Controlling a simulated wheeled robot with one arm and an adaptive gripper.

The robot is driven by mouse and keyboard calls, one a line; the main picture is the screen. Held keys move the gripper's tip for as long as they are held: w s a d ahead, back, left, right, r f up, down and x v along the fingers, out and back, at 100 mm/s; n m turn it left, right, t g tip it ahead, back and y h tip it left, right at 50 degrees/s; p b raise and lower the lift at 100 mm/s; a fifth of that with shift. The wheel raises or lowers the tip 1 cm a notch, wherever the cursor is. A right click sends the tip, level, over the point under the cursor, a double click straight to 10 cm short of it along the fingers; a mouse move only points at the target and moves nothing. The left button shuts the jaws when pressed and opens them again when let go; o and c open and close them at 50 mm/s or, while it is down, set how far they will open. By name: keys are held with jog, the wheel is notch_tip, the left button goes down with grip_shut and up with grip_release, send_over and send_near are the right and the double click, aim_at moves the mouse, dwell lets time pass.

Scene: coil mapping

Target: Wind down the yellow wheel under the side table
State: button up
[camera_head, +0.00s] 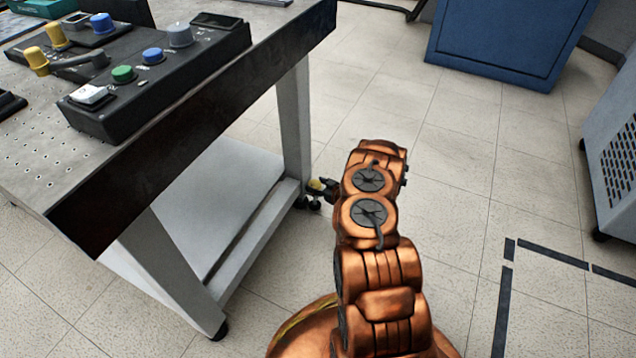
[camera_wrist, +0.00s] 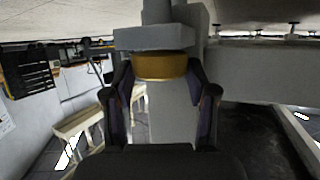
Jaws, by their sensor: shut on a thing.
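The side table (camera_head: 110,190) with a dark edge and pale legs fills the left of the head view. The small yellow wheel (camera_head: 315,184) shows low at the foot of its right leg. In the wrist view the yellow wheel (camera_wrist: 162,66) is a short, brownish-gold cylinder against a grey block. My gripper (camera_head: 326,188) is at the wheel, at the end of my copper arm. In the wrist view my gripper (camera_wrist: 160,88) has one dark finger on each side of the wheel and is shut on it. The finger contact is partly in shadow.
A black control box (camera_head: 150,85) with coloured knobs stands on the table. A blue cabinet (camera_head: 505,40) is at the back right, and a grey vented unit (camera_head: 615,160) at the right edge. Tiled floor right of my arm is clear, with dark tape marks (camera_head: 552,254).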

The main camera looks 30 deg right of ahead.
jog(key=shift+w+a+r+m+h+p, duration=0.15)
jog(key=shift+a+r+m+h+p, duration=0.15)
jog(key=shift+m+h+p, duration=0.15)
jog(key=shift+f+m+h+p, duration=0.15)
jog(key=shift+m+h+p, duration=0.2)
jog(key=shift+h, duration=0.1)
jog(key=o, duration=1.2)
jog(key=shift+d+f, duration=0.1)
jog(key=shift+c, duration=0.2)
jog(key=shift+s, duration=0.2)
jog(key=shift+s+d, duration=0.15)
jog(key=shift+s, duration=0.25)
jog(key=v, duration=1.1)
jog(key=shift+a, duration=0.2)
